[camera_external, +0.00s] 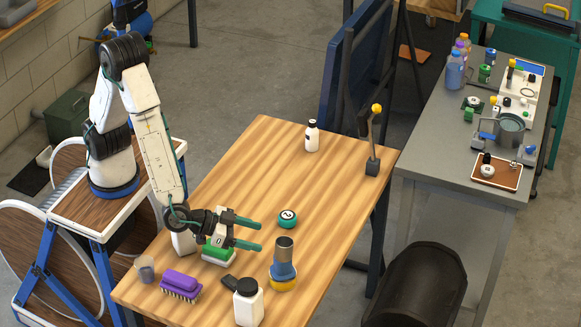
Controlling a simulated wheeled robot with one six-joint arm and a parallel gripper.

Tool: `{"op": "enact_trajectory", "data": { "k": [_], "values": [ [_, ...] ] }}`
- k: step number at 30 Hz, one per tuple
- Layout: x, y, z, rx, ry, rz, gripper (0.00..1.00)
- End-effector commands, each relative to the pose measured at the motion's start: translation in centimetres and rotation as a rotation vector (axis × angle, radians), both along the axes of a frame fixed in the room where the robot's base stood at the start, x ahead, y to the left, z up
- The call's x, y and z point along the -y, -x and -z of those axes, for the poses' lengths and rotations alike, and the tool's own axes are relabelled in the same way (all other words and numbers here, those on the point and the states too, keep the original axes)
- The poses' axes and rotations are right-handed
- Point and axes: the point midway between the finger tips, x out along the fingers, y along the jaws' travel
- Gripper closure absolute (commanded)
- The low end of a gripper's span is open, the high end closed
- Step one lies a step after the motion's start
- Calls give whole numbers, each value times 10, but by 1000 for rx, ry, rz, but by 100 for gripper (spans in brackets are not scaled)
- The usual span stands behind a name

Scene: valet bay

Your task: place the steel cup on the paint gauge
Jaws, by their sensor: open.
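My gripper (257,235) is open and empty, low over the wooden table, with its two teal fingers apart and pointing right. A dark grey metallic cylinder (284,247), which may be the steel cup, stands upright on a blue tapered piece (283,271) just right of and nearer than the fingertips. A small grey cup (146,269) stands at the table's left edge, so I cannot tell surely which is the steel cup. A teal round object with a white dial-like face (287,218), possibly the paint gauge, lies beyond the fingertips, apart from them.
A yellow disc (283,284) is under the blue piece. A green-topped block (218,253) is beside the gripper. A purple brush (181,286), a black-capped white bottle (248,303) and a dark item (229,282) stand near the front. The wooden table's (235,165) far middle is clear.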

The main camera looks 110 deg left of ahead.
Motion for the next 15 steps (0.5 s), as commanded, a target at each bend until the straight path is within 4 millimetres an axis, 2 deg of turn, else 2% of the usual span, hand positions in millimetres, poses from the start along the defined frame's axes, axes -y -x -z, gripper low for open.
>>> {"op": "enact_trajectory", "data": {
  "k": [3, 7, 11, 15],
  "values": [
    [11, 19, -10, 0, 1, 2, 34],
    [17, 33, -16, 1, 1, 1, 34],
    [20, 38, -21, -2, 15, 11, 34],
    [26, 33, -42, -28, 130, 100, 34]
  ]
}}
